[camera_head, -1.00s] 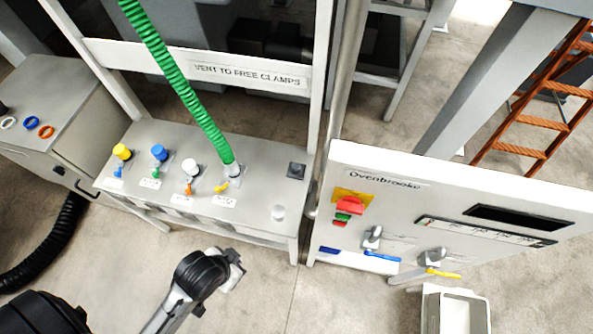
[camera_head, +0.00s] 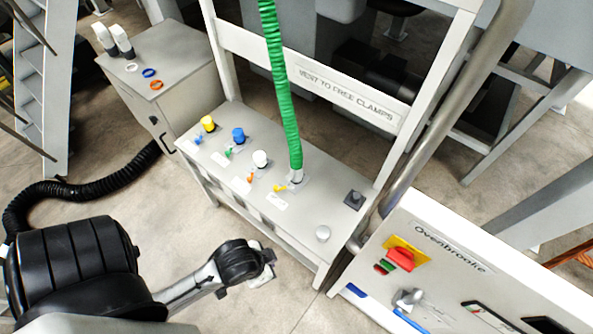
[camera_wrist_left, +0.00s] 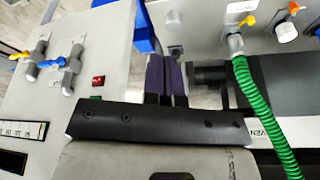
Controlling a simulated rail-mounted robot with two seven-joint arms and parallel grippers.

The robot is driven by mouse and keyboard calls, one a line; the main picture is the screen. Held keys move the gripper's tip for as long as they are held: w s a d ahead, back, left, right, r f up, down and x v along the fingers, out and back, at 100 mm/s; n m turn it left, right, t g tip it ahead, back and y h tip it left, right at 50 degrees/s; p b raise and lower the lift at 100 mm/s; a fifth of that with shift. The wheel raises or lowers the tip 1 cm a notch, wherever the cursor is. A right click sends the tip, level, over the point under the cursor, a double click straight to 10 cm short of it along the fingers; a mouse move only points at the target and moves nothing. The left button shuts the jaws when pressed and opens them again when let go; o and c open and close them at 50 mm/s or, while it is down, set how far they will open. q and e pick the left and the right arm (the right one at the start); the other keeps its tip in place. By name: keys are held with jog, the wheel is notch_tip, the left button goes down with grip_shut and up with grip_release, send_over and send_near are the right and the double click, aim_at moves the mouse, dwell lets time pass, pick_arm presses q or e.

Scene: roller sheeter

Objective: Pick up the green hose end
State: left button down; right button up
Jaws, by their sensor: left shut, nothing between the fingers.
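The green hose (camera_head: 283,95) rises out of the top of the head view. Its lower end (camera_head: 295,176) sits on a silver fitting on the grey valve bench, beside a small yellow lever (camera_head: 281,188). In the left wrist view the hose (camera_wrist_left: 258,105) runs down the right side, its end at the silver coupling (camera_wrist_left: 235,44). My left gripper (camera_head: 268,270) is in front of the bench, apart from the hose end. In the left wrist view its fingers (camera_wrist_left: 166,62) are shut and empty, left of the hose. My right gripper is not in view.
Yellow (camera_head: 207,124), blue (camera_head: 238,135) and white (camera_head: 260,158) caps stand along the bench (camera_head: 310,215). An upright frame with a labelled crossbar (camera_head: 345,92) rises behind it. The Ovenbrooke panel (camera_head: 450,230) stands to the right. A black corrugated hose (camera_head: 90,188) lies at left.

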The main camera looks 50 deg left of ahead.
pick_arm(q)
jog(key=c, duration=1.8)
grip_release()
jog(key=o, duration=1.3)
